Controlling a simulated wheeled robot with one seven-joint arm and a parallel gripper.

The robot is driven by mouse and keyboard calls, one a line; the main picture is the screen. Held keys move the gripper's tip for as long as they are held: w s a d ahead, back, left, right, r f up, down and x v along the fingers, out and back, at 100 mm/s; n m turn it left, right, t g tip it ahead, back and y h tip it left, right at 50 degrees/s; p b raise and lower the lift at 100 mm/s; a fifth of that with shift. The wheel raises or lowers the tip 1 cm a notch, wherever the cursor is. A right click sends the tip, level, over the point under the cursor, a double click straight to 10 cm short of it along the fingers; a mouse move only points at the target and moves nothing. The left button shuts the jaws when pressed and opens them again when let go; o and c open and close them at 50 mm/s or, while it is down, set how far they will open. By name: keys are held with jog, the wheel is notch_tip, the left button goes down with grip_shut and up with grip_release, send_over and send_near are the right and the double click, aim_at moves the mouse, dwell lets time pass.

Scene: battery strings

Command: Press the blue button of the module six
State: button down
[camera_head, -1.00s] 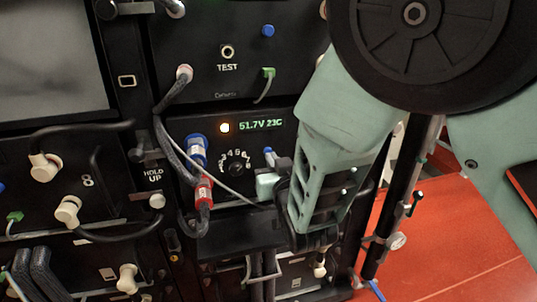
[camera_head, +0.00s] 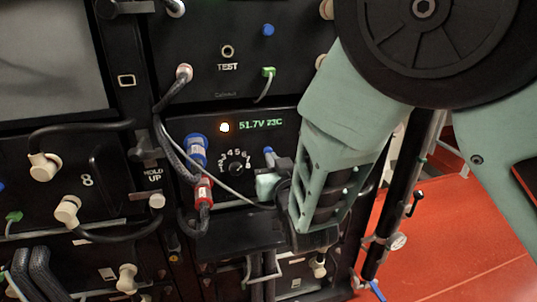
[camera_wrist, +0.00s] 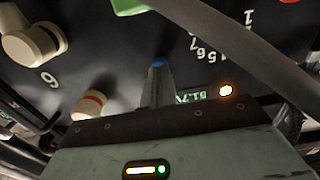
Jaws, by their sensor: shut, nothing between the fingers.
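The module in front of me has a lit green display (camera_head: 260,125), an amber lamp (camera_head: 224,127) and a dial (camera_head: 236,168). Its blue button (camera_head: 268,151) shows just above my gripper (camera_head: 270,168). In the wrist view, which is upside down, the blue button (camera_wrist: 158,63) sits at the tip of my shut, empty fingers (camera_wrist: 158,72). The fingers cover part of it. I cannot tell whether they touch it or how far it is pressed. An inverted digit (camera_wrist: 48,78), which reads as 6, stands on the panel in the wrist view.
A blue plug (camera_head: 196,150) and a red plug (camera_head: 203,191) with cables hang left of the dial. A thin grey cable crosses below the dial. Another blue button (camera_head: 268,30) is on the module above.

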jog(key=v, duration=0.6)
jog(key=shift+s+b, duration=0.3)
jog(key=shift+d+r, duration=0.1)
jog(key=s+d+f+n+g, duration=0.2)
jog(key=s+f+g, duration=0.2)
jog(key=s+g, duration=0.85)
jog(key=s+d+r+n+g+h, duration=0.25)
jog(key=s+d+g+h, duration=0.25)
jog(key=s+d, duration=0.7)
notch_tip(320, 180, up, 21)
jog(key=a+p, duration=0.1)
jog(key=p, duration=2)
jog(key=shift+s+a+f+y, duration=0.2)
jog(key=shift+s+a+y, duration=0.1)
jog(key=shift+s+a, duration=0.15)
